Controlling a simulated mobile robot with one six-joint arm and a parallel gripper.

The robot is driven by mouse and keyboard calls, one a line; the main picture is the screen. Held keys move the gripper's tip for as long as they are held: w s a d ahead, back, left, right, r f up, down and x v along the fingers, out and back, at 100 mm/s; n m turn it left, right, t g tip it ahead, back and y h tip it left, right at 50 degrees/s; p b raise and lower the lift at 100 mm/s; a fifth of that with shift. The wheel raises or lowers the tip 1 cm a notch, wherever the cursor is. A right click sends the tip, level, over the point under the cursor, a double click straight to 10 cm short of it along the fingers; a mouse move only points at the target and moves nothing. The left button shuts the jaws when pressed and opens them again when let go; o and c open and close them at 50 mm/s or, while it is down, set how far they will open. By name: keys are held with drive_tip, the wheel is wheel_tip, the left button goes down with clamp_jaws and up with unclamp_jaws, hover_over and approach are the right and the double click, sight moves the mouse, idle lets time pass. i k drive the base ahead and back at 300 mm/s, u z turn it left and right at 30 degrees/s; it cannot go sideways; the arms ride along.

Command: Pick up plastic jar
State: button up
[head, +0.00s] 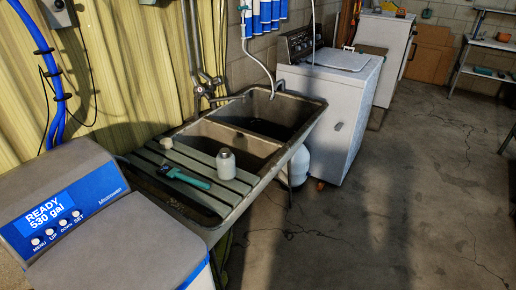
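A small whitish jar (226,164) with a narrower cap stands upright on the slatted board (150,160) over the near part of the grey utility sink. It looks like the plastic jar. It stands close to the board's right end, near the middle basin, and nothing touches it. My gripper is not in view.
A teal-handled tool (190,179) lies on the board left of the jar, and a small beige piece (167,142) sits farther back. The softener unit (75,220) stands at the near left. A white washer (333,100) stands beyond the sink. The concrete floor (420,190) at right is clear.

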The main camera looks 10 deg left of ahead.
sight(225, 160)
drive_tip(key=u, duration=0.05)
drive_tip(key=i, duration=1.25)
drive_tip(key=u, duration=0.7)
